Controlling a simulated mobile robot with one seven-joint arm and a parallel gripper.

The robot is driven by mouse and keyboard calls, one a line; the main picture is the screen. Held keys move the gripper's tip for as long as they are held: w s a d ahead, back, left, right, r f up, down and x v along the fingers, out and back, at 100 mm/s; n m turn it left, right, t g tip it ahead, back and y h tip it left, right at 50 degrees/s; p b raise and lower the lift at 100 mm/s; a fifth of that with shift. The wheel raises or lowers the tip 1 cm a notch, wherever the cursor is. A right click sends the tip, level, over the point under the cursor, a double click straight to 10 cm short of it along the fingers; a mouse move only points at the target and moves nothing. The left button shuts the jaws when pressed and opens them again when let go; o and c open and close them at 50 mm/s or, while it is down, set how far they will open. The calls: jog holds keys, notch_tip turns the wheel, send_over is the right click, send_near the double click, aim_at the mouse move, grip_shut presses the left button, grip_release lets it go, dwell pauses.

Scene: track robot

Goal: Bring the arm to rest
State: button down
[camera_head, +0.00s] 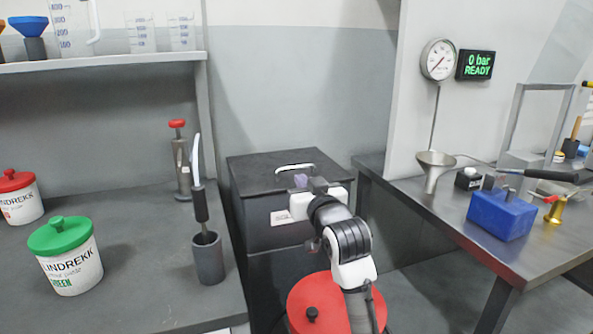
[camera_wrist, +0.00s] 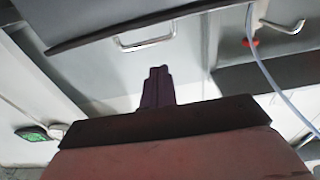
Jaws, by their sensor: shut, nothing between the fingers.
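My arm reaches up from the bottom middle of the head view, in front of the dark cabinet (camera_head: 260,165). My gripper (camera_head: 300,180) is at its far end, just in front of the cabinet's light handle and apparently clear of it. The fingers are small, purple-grey and closed together with nothing between them. In the wrist view the shut fingers (camera_wrist: 157,88) stand up in the middle, with free space around them. A metal handle (camera_wrist: 145,36) shows beyond them.
The left bench (camera_head: 140,260) holds a green-lidded tub (camera_head: 75,270), a red-lidded tub (camera_head: 20,205) and a dark cup (camera_head: 208,260) with a tool in it. The right bench (camera_head: 440,225) carries a funnel (camera_head: 434,170) and a blue block (camera_head: 500,215). A display (camera_head: 478,65) reads "0 bar READY".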

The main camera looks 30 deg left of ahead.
jog(key=shift+s+d+f, duration=0.5)
jog(key=shift+s+d, duration=0.05)
jog(key=shift+d, duration=0.1)
